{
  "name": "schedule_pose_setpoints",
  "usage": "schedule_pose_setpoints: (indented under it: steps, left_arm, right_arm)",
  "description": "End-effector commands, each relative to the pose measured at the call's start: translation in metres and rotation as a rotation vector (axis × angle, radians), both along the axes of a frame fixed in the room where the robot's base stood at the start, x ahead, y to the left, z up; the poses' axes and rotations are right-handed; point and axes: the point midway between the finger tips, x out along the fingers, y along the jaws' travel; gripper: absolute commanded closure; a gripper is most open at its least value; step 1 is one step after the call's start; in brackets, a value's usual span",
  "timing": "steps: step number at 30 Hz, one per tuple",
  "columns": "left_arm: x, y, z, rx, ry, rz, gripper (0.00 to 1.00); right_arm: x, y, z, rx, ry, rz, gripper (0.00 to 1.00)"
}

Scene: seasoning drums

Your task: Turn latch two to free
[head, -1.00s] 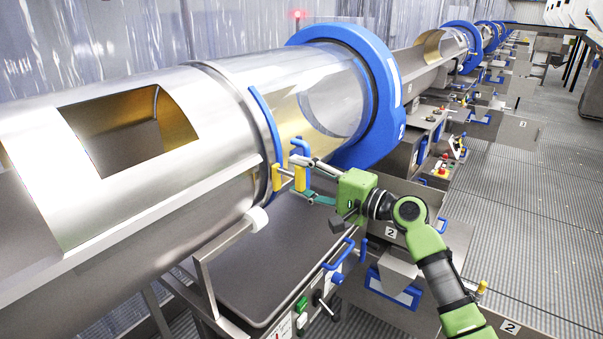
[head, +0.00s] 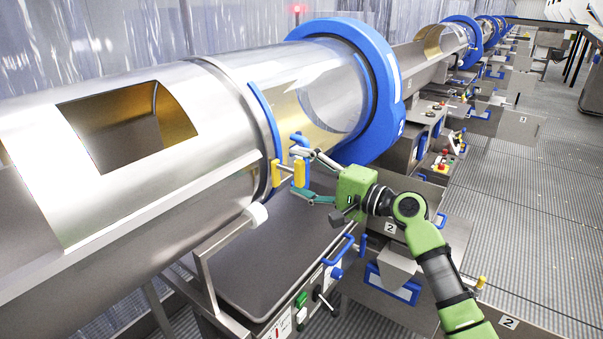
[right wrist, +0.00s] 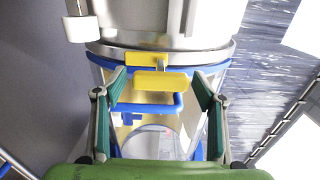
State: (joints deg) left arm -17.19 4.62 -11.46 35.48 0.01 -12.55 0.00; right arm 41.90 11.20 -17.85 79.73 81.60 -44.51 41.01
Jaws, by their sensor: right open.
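The yellow latch (head: 299,174) sits on the rim of the steel drum, where it meets the clear section. Its yellow handle also shows in the right wrist view (right wrist: 162,84), in front of a yellow mounting piece. My right gripper (head: 296,172) is open, with one finger above and one below the handle in the head view. In the right wrist view the open fingers (right wrist: 158,79) stand on both sides of the handle, with gaps between. My left gripper is not in view.
A blue handle (right wrist: 150,106) lies just behind the latch, between my fingers. The blue ring marked 2 (head: 388,85) is beyond it. A dark tray surface (head: 270,260) and a control panel (head: 320,295) are below. The steel drum (head: 200,140) fills the left.

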Motion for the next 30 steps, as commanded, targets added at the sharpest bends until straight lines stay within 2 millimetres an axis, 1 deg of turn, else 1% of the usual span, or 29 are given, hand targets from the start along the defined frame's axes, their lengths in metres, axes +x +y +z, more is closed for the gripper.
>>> schedule_pose_setpoints:
  steps: [2, 5, 15, 18, 21, 24, 30]
  left_arm:
    - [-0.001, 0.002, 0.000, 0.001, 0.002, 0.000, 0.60]
    - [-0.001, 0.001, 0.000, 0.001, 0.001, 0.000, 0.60]
    - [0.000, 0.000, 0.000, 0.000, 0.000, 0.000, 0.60]
    - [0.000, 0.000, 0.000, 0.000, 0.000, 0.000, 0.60]
    - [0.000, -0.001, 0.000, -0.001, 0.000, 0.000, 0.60]
    - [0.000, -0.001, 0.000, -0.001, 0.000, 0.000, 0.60]
    - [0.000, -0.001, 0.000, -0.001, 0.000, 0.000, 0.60]
  right_arm:
    - [-0.002, -0.003, 0.000, -0.001, -0.001, 0.000, 0.36]
    - [-0.008, -0.013, -0.002, -0.002, 0.001, -0.001, 0.36]
    - [-0.049, -0.070, -0.002, -0.002, 0.002, -0.002, 0.36]
    - [-0.059, -0.083, -0.002, -0.002, 0.002, -0.002, 0.36]
    - [-0.065, -0.092, -0.001, 0.000, 0.001, -0.002, 0.36]
    - [-0.069, -0.096, -0.001, -0.001, 0.002, 0.000, 0.36]
    - [-0.070, -0.098, -0.001, 0.000, 0.001, 0.000, 0.36]
